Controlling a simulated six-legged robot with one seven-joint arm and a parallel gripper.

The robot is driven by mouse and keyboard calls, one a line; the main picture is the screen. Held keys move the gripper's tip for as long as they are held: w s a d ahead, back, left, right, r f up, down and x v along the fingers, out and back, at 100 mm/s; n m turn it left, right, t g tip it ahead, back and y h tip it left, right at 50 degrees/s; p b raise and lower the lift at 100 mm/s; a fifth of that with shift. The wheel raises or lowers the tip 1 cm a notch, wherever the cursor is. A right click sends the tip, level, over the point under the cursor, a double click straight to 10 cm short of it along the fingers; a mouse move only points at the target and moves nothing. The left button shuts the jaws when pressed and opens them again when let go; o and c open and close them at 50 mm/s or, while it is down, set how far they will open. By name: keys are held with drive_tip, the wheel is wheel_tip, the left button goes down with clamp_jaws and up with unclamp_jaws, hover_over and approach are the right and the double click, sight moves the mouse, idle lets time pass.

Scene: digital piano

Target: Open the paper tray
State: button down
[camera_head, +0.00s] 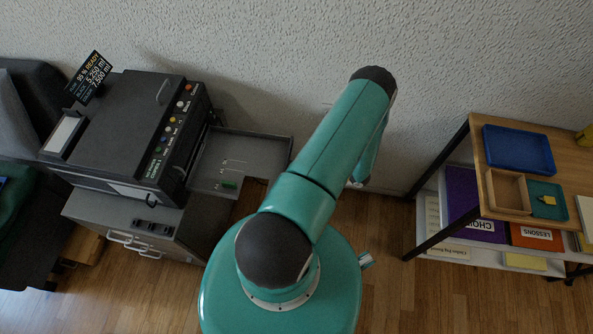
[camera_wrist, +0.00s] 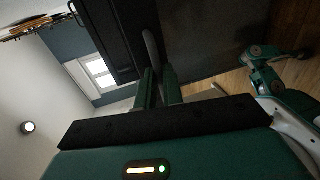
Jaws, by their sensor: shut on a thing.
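The dark office machine (camera_head: 135,125) stands on a grey cabinet at the left. A grey, shallow tray (camera_head: 255,152) sticks out from its right side, with a small green piece lying in it. My teal arm crosses the head view and hides my gripper there. In the wrist view my gripper (camera_wrist: 158,76) is shut on a slim grey bar-like handle (camera_wrist: 151,44), which runs up between the fingertips beside a dark panel (camera_wrist: 200,35) and a black block (camera_wrist: 110,38). The frames do not show clearly which part the handle belongs to.
A wooden-topped shelf unit (camera_head: 466,145) with a blue tray (camera_head: 518,150) stands at the right. A grey cabinet (camera_head: 150,222) with handles is under the machine. A dark sofa (camera_head: 35,95) is at the far left. Wood floor (camera_head: 400,290) is clear between my body and the shelf.

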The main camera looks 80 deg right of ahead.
drive_tip(key=c, duration=1.6)
unclamp_jaws()
drive_tip(key=shift+o, duration=0.2)
drive_tip(key=v, duration=1.3)
drive_tip(key=shift+s+r, duration=0.2)
drive_tip(key=shift+s, duration=0.15)
drive_tip(key=shift+d, duration=0.1)
